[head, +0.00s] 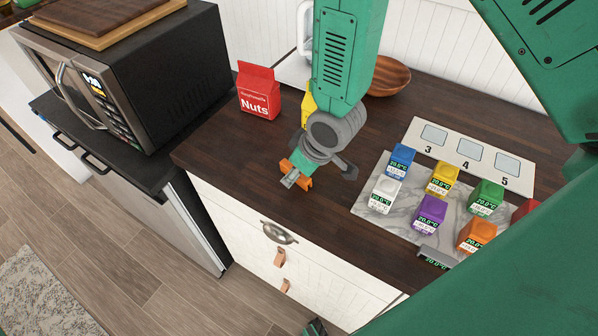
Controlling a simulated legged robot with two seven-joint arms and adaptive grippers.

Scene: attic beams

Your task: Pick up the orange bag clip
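The orange bag clip (307,182) lies on the dark wooden counter, near its front edge. One finger of my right gripper covers part of it, so only its ends show. My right gripper (321,174) hangs over the clip from above. Its two fingers look spread, one across the clip and one to the right of it. I cannot tell whether the near finger touches the clip. My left gripper is not clearly seen.
A red Nuts bag (259,92) stands behind left, with a yellow item (308,104) partly hidden by my arm. A wooden bowl (389,77) is behind. Several coloured display blocks stand right on a marble board (366,203), beside a numbered panel (420,127). A microwave (160,85) is left.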

